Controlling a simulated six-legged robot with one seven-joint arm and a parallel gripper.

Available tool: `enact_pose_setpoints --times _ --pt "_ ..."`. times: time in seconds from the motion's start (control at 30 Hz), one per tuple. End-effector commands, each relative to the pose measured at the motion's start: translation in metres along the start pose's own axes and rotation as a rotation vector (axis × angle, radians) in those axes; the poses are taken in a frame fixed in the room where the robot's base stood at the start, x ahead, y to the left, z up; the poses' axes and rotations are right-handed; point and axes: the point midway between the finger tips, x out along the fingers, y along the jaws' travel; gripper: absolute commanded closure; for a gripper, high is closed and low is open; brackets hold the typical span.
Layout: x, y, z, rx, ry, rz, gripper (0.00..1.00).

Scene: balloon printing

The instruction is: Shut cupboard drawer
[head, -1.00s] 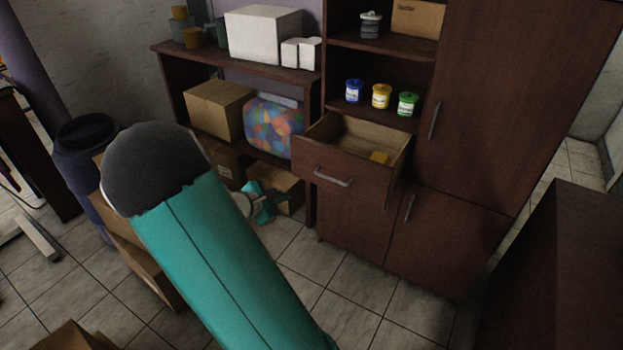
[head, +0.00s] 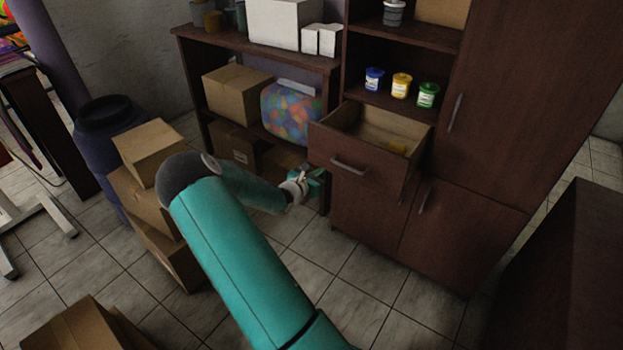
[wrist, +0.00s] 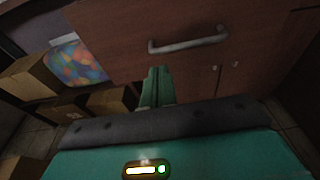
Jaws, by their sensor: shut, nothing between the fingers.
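The cupboard drawer (head: 352,166) is pulled open, with a brown wooden front and a grey bar handle (head: 348,163). In the wrist view the gripper's fingers (wrist: 157,75) are together and empty, pointing toward the drawer front (wrist: 120,35) below the handle (wrist: 188,40). I cannot tell whether the fingertips touch the front.
Blue, yellow and green tubs (head: 401,85) stand on the shelf above the drawer. Cupboard doors (head: 462,235) below are shut. Cardboard boxes (head: 150,150) and a dark blue barrel (head: 100,125) stand at the left. Tiled floor (head: 350,280) is free before the cupboard.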

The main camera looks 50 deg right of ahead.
Motion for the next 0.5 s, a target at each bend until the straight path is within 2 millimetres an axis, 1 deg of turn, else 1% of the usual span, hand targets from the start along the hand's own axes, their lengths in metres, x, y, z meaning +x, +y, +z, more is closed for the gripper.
enact_pose_setpoints --times 0.03,0.1,0.23,0.37,0.5 --pt "0.011 -0.001 0.000 0.000 -0.002 -0.002 1.00" --pt "0.025 -0.001 0.000 0.000 -0.002 -0.002 1.00" --pt "0.045 -0.001 0.001 0.001 -0.002 -0.001 1.00" --pt "0.057 0.000 0.000 0.000 -0.001 0.000 1.00" --pt "0.060 0.000 0.000 0.000 0.000 0.000 1.00"
